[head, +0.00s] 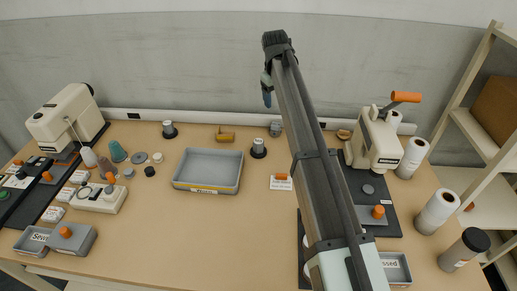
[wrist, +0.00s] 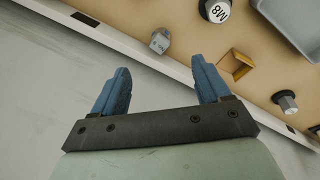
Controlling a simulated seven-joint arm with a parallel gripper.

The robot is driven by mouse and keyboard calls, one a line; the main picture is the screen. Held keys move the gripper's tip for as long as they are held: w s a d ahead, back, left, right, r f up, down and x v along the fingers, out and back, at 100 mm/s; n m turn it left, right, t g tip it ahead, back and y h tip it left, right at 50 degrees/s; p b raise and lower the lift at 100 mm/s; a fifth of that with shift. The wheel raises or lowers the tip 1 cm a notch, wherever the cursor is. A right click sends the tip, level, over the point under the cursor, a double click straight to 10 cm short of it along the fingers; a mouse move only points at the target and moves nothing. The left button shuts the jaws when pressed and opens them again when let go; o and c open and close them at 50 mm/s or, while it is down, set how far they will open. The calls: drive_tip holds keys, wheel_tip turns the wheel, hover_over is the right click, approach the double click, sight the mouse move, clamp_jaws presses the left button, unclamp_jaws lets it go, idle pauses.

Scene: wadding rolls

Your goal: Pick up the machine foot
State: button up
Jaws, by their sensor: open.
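Two small upright pieces with a pale cylinder on a black round base look like machine feet. The other (head: 169,130) stands further left near the back edge and also shows at the right of the wrist view (wrist: 287,101). I cannot tell which one the task means. My gripper (wrist: 158,88) is open and empty, its blue fingers apart. In the head view one blue finger (head: 267,92) shows above the back of the table.
A small grey block (wrist: 160,41) and a yellow-brown bracket (head: 226,136) lie near the back edge. The grey tray (head: 178,184) stands mid-table. A label card (head: 281,184) lies beside my arm. A white press (head: 375,140) stands right. The front middle is clear.

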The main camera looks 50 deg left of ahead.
drive_tip(key=g+h, duration=0.1)
drive_tip(key=g, duration=0.1)
hover_over(259, 141)
wheel_tip(259, 141, down, 3)
drive_tip(key=f, duration=0.8)
drive_tip(key=shift+s+f, duration=0.35)
drive_tip(key=shift+f, duration=0.05)
drive_tip(key=shift+w+f, duration=0.15)
drive_tip(key=shift+f, duration=1.15)
drive_tip(key=shift+w+f, duration=0.1)
drive_tip(key=shift+f, duration=1.15)
drive_tip(key=c, duration=1.2)
